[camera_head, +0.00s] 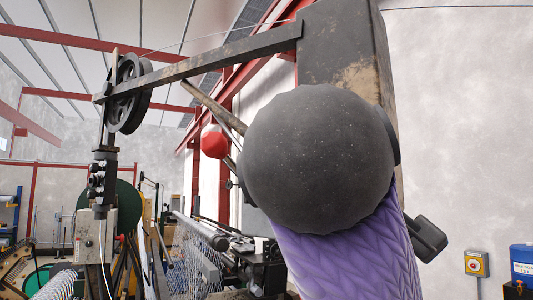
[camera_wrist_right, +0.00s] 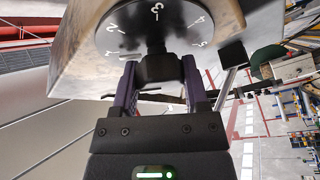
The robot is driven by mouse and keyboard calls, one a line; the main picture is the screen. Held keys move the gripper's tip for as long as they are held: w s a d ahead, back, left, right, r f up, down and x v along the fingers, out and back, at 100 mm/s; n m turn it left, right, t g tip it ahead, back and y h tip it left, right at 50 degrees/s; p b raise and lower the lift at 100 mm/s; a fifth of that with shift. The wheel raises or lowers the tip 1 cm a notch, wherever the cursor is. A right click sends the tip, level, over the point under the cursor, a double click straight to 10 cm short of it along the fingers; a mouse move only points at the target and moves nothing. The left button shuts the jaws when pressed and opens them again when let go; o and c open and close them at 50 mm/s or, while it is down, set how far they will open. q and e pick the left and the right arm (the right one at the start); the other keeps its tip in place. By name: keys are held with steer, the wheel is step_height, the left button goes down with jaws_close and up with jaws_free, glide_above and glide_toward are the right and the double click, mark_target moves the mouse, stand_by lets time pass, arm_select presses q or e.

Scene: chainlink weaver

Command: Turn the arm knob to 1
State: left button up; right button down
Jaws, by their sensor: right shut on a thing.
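The arm knob (camera_wrist_right: 158,68) is a black grip in front of a dark round dial (camera_wrist_right: 135,33) with white numbers 1 to 5. The dial sits on the worn underside of a metal housing, and its near part is partly hidden by the knob. My right gripper (camera_wrist_right: 159,78) has its two purple fingers on either side of the knob and is shut on it. Which number the knob points to cannot be told. In the head view my own purple and dark arm covers the middle right; the knob and right gripper are hidden there. My left gripper is in neither view.
A metal machine arm (camera_head: 215,62) with a pulley wheel (camera_head: 128,93) runs across the upper left. A red ball (camera_head: 215,145) stands left of my arm. Chain-link mesh (camera_head: 190,262) and machinery fill the lower left. A yellow switch box (camera_head: 476,263) and blue drum (camera_head: 523,262) are right.

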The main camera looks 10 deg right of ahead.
steer(key=shift+f, duration=0.1)
steer(key=shift+c, duration=0.5)
jaws_free()
steer(key=shift+w, duration=0.1)
steer(key=b+v, duration=0.8)
steer(key=v, duration=0.2)
